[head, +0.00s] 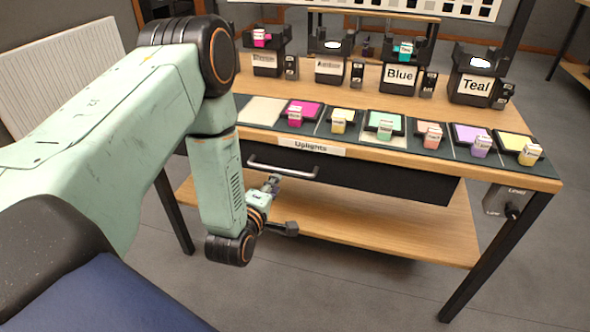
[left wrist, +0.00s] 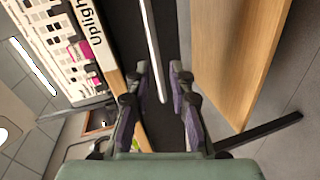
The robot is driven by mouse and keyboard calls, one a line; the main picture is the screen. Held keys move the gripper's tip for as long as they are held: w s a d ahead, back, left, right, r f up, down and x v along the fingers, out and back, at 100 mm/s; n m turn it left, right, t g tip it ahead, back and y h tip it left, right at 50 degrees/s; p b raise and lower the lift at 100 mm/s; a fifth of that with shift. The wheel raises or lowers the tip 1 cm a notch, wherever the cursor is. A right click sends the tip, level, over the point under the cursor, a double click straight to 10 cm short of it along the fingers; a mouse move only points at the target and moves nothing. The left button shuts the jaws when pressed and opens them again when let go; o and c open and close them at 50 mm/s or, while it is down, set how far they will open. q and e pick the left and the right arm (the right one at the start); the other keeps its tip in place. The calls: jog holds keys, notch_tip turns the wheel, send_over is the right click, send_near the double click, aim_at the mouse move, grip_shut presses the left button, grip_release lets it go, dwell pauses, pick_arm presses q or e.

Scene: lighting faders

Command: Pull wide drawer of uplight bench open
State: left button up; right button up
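The wide drawer (head: 360,177) is a black front under the bench top, below the "Uplights" label (head: 311,147). It looks shut. Its silver bar handle (head: 283,169) runs along the left part of the front. My left gripper (head: 281,205) is just below and in front of the handle. In the left wrist view the gripper (left wrist: 161,75) is open, its fingers on either side of the handle bar (left wrist: 151,45) in the picture. I cannot tell how far the bar is from the fingertips; no grip on it shows. My right gripper is not in view.
The bench top (head: 350,105) carries several coloured tabs on dark pads and black stands labelled "Blue" (head: 400,75) and "Teal" (head: 476,88). A wooden lower shelf (head: 390,228) lies below the drawer. A knob box (head: 507,203) hangs at the right end. Floor in front is clear.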

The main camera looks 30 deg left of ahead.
aim_at(280, 171)
pick_arm(q)
jog(key=shift+n, duration=0.8)
jog(key=x, duration=0.2)
jog(key=b+x, duration=0.1)
jog(key=x, duration=0.2)
jog(key=r+b+x, duration=0.1)
jog(key=x, duration=0.2)
jog(key=shift+a, duration=0.35)
jog(key=shift+f, duration=0.1)
jog(key=shift+a, duration=0.1)
grip_shut()
